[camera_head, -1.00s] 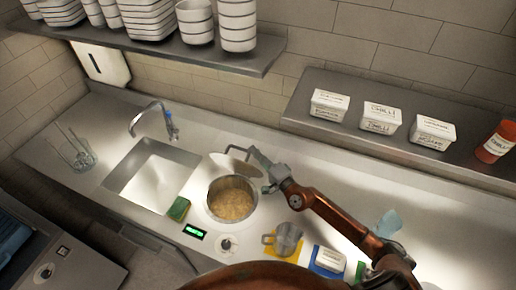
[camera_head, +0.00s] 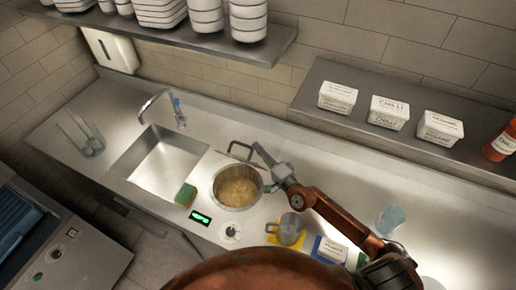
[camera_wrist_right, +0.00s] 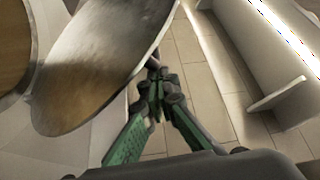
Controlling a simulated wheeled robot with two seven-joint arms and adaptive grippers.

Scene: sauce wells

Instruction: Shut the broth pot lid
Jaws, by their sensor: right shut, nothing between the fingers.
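The broth pot (camera_head: 217,195) is a steel pot with tan contents, set in the counter right of the sink. Its lid (camera_head: 236,157) stands raised at the pot's back rim, seen almost edge-on, with a bar handle above. In the right wrist view the lid (camera_wrist_right: 100,60) is a large tilted metal disc, with the pot's contents (camera_wrist_right: 12,45) at the left. My right gripper (camera_head: 259,151) is at the lid's right end, behind the pot. In the wrist view its fingers (camera_wrist_right: 158,85) are shut and empty beside the lid's edge; contact is unclear. My left gripper is out of view.
A sink (camera_head: 158,165) with a tap is left of the pot. A sponge (camera_head: 186,195), a green display (camera_head: 200,217) and a knob (camera_head: 231,232) are in front. A metal jug (camera_head: 291,228) and a labelled tub (camera_head: 331,249) stand under my right arm. A shelf (camera_head: 310,105) holds tubs behind.

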